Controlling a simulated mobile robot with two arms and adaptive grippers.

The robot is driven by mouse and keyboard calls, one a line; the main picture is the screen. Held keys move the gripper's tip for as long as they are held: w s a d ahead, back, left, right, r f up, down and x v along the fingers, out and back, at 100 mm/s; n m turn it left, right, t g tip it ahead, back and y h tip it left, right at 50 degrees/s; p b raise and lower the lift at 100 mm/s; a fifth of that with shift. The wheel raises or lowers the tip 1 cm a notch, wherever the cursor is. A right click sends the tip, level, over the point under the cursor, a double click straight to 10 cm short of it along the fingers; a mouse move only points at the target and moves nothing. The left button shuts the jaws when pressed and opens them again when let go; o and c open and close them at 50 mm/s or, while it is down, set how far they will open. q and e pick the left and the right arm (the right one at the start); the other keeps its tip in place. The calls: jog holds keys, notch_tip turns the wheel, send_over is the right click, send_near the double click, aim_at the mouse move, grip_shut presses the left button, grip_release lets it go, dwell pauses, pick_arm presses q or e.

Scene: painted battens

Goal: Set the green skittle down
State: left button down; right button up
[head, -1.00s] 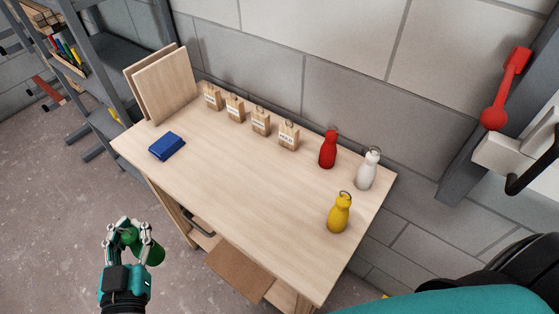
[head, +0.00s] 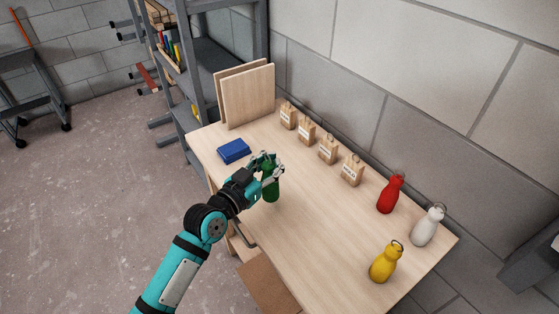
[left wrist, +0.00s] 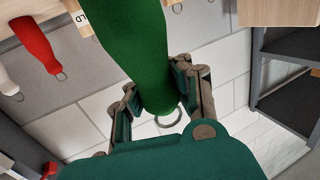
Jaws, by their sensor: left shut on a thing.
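My left gripper (head: 266,164) is shut on the green skittle (head: 271,190) near its top, over the front left part of the wooden table (head: 310,225). The skittle is about upright; I cannot tell whether its base touches the tabletop. In the left wrist view the green skittle (left wrist: 143,45) fills the middle between the fingers (left wrist: 160,100), its wire ring (left wrist: 168,118) showing past them. The red skittle (head: 389,195), white skittle (head: 428,227) and yellow skittle (head: 385,264) stand at the table's right end. My right gripper is not in view.
A blue block (head: 234,151) lies just left of my left gripper. Several labelled wooden blocks (head: 328,149) with hooks line the back edge. Two boards (head: 248,92) lean at the far left end. The table's middle is clear.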

pick_arm(q)
jog(key=w+f, duration=0.2)
jog(key=w+d+f, duration=0.1)
jog(key=w+f, duration=0.1)
jog(key=c, duration=1.2)
grip_release()
jog(key=shift+f, duration=0.1)
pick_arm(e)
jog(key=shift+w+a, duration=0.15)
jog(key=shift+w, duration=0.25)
pick_arm(q)
jog(key=b+v, duration=0.1)
jog(key=v, duration=1.1)
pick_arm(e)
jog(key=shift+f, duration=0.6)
